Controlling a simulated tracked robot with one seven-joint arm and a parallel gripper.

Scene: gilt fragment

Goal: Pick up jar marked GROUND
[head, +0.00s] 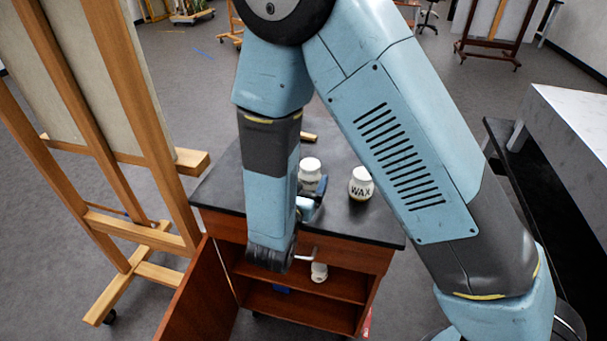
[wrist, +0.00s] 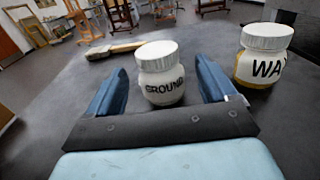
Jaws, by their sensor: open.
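The jar marked GROUND (wrist: 161,80) is white with a white lid and black letters. It stands upright on the dark cabinet top. In the wrist view it sits between the two blue fingers of my gripper (wrist: 165,88), which are open with gaps on both sides. In the head view a white-lidded jar (head: 310,172) stands just behind my gripper (head: 310,208), partly hidden by my arm; its label is not readable there.
A jar marked WAX (head: 361,184) stands close to the right, also in the wrist view (wrist: 262,58). A brush (wrist: 115,49) lies behind the GROUND jar. The cabinet (head: 375,222) has an open door (head: 190,305) and a small white jar (head: 319,271) inside. A wooden easel (head: 130,90) stands left.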

